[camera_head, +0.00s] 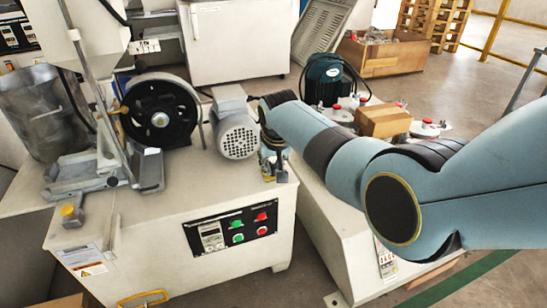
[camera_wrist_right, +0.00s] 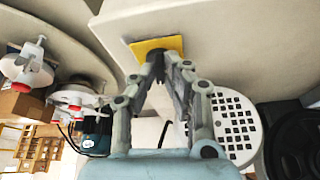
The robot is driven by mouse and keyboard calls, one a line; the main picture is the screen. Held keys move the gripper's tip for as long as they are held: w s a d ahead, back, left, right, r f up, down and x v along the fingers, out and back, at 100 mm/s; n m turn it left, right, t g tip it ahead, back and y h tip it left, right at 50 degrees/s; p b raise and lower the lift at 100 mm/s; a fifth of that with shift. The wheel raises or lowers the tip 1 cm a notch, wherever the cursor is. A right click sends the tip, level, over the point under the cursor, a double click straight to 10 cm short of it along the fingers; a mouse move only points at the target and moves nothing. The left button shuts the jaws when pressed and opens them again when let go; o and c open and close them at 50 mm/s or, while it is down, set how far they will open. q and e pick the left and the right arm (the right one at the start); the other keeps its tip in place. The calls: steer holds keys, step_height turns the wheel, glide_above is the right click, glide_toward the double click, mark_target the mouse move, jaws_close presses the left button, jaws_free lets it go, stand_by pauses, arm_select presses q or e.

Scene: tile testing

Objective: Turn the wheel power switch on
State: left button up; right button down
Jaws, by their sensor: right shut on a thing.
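A yellow plate (camera_wrist_right: 158,46) with a dark switch knob in front of it is on a pale machine surface in the right wrist view. My right gripper (camera_wrist_right: 158,66) has its fingertips closed together on this dark knob, which they mostly hide. In the head view my right gripper (camera_head: 278,168) is at the right edge of the bench, beside the grey motor (camera_head: 237,130). The switch cannot be made out clearly there. The black wheel (camera_head: 160,110) stands on the bench to the left of the motor. My left gripper does not show.
A control panel (camera_head: 231,228) with green and red buttons is on the bench front. A second machine with red-topped fittings and a cardboard box (camera_head: 383,120) stands to the right. A wooden crate (camera_head: 382,52) is behind. Open floor lies at the far right.

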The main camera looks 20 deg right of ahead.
steer(key=shift+a+m+h, duration=0.15)
steer(key=shift+m+h, duration=0.25)
steer(key=shift+m, duration=0.6)
steer(key=shift+m+h, duration=0.3)
steer(key=shift+m, duration=0.5)
steer(key=shift+f+m+g+b, duration=0.1)
steer(key=shift+m+g+b, duration=0.35)
steer(key=shift+m, duration=0.35)
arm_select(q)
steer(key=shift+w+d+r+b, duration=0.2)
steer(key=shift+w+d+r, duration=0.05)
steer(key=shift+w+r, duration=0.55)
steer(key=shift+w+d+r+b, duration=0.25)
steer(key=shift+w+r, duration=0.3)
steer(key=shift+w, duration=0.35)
arm_select(e)
steer(key=shift+w+m+h, duration=0.1)
steer(key=shift+m+h, duration=0.4)
steer(key=shift+m, duration=0.5)
steer(key=c, duration=1.4)
jaws_free()
steer(key=shift+a+r, duration=0.1)
steer(key=shift+r, duration=0.1)
steer(key=v, duration=0.7)
